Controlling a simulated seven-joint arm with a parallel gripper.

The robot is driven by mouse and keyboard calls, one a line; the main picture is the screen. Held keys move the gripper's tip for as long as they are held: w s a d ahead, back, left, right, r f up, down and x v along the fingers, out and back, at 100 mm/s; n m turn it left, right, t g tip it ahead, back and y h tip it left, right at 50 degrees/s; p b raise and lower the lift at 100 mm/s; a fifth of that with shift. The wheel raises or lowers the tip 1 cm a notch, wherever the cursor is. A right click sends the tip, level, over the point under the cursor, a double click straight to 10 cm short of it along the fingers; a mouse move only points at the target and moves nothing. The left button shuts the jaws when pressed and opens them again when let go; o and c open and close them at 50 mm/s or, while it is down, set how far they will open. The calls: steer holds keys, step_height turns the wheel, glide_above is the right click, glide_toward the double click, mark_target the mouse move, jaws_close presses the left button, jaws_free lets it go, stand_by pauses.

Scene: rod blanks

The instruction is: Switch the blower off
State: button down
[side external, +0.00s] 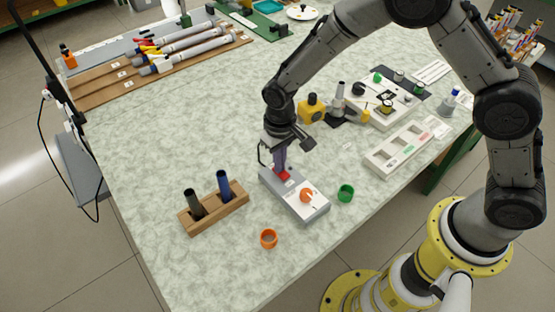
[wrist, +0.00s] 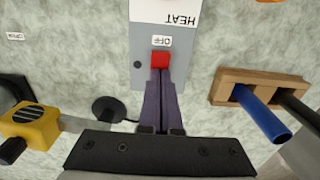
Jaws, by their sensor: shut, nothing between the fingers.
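A grey control box (side external: 312,208) with a white top panel lies on the table below my gripper. It carries a red switch (side external: 285,176) at its far end and an orange knob (side external: 306,195) nearer the front. My gripper (side external: 283,170) is shut and empty, pointing down at the red switch. Its fingertips (wrist: 160,73) reach the switch's edge in the wrist view; I cannot tell whether they touch it.
A wooden rack (side external: 213,212) with two dark tubes stands left of the box. An orange ring (side external: 269,239) and a green ring (side external: 346,193) lie nearby. A yellow device (side external: 312,107) stands behind. White trays (side external: 397,148) are at right. The front left of the table is clear.

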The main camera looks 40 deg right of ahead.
steer(key=shift+s+r, duration=0.1)
steer(key=shift+s, duration=0.25)
step_height(320, 180, up, 14)
stand_by(0.6)
steer(key=shift+w+d, duration=0.15)
steer(key=shift+w, duration=0.55)
step_height(320, 180, down, 14)
steer(key=shift+f, duration=0.1)
stand_by(0.5)
